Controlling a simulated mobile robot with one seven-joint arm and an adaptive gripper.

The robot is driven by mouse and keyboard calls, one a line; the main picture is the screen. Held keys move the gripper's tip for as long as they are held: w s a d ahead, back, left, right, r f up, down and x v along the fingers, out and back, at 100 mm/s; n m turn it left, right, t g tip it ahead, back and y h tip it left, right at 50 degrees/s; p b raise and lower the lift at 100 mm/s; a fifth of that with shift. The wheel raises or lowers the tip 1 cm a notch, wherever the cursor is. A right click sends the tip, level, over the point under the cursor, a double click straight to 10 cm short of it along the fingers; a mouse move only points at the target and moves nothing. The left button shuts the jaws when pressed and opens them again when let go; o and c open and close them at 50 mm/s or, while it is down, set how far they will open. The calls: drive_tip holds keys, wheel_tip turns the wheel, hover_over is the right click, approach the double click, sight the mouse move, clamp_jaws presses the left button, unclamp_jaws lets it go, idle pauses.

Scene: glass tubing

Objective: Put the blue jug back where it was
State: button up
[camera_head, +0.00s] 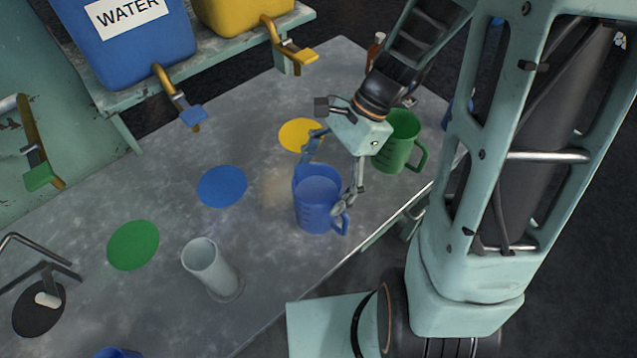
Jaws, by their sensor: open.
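The blue jug (316,208) stands upright on the grey table, right of the blue disc (222,186) and apart from it. It appears to hold some liquid, and its handle points to the lower right. My gripper (328,172) is open at the jug, with one finger by its far rim and the other by its near right side near the handle. Whether the fingers touch the jug cannot be told.
A clear cylinder (211,268) stands at the front, near a green disc (133,245). A blue water tank (130,45) and yellow tank (240,14) have taps over the table.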

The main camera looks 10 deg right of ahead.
drive_tip(key=v, duration=1.1)
drive_tip(key=shift+p, duration=0.4)
drive_tip(key=shift+s, duration=0.1)
